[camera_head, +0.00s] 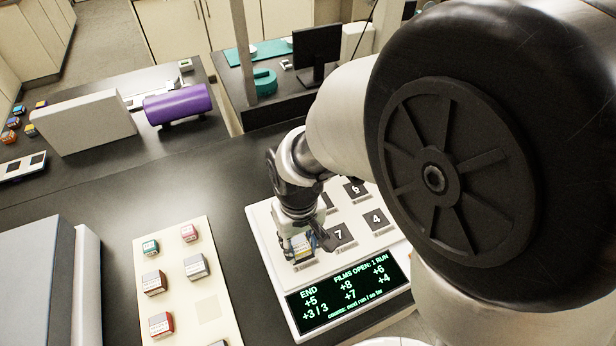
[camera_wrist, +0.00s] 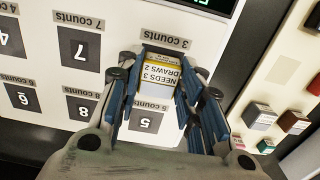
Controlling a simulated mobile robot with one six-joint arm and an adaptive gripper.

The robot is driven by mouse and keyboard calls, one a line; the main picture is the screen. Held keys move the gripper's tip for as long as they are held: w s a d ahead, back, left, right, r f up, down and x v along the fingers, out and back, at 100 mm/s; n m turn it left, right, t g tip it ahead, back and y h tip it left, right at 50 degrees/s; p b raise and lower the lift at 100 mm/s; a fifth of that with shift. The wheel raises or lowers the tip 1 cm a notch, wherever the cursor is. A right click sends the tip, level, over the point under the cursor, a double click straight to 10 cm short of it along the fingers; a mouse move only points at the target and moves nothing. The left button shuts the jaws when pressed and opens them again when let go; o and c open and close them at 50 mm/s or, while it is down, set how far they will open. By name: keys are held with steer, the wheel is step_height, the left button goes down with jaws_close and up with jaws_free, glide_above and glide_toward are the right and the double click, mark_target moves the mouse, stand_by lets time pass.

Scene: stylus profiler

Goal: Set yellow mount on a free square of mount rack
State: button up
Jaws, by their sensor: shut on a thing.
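My gripper (camera_wrist: 165,92) is shut on the yellow mount (camera_wrist: 158,75), a small block with a white label reading "NEEDS 3 DRAWS 2" and yellow edges. The mount is at the "3 counts" place of the white panel; I cannot tell whether it touches the surface. In the head view my gripper (camera_head: 301,238) and the mount (camera_head: 302,252) are at the panel's left side, partly hidden by the fingers. The cream mount rack (camera_head: 222,330) stands left of the panel with several mounts on it. A bare square (camera_head: 208,309) shows on its right column, also in the wrist view (camera_wrist: 286,70).
The white panel (camera_head: 265,222) has several dark numbered squares and a lit green-text display (camera_head: 348,295) at its front. A grey box (camera_head: 35,290) stands left of the rack. A purple cylinder (camera_head: 178,104) lies farther back. Dark bench lies between rack and panel.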

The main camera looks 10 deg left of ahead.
mark_target(300, 246)
step_height(300, 246, up, 19)
steer(key=p, duration=0.5)
steer(key=shift+r+p, duration=0.2)
steer(key=shift+p, duration=0.15)
steer(key=o, duration=0.6)
steer(key=shift+c, duration=0.2)
jaws_close()
